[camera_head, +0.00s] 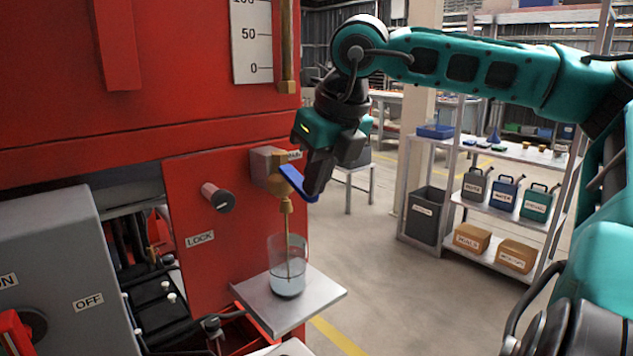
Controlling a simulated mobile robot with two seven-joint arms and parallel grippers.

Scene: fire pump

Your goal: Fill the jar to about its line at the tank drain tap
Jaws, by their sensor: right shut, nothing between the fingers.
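A clear jar (289,268) stands upright on a small grey shelf (318,298) fixed to the red pump panel. Some bluish-grey liquid shows in its lower part; its line cannot be made out. The brass drain tap (284,190) is above the jar, and a thin stream or spout runs down into it. The tap's blue lever (295,183) slants down to the right. My right gripper (313,192) is shut and empty, its fingers right beside the lever, seemingly touching it. My left gripper is not in view.
A red knob (218,197) above a LOCK label sticks out left of the tap. A grey ON/OFF switch box (62,270) is at the left. A shelf rack (484,226) with jugs and boxes stands behind at the right. The floor between is clear.

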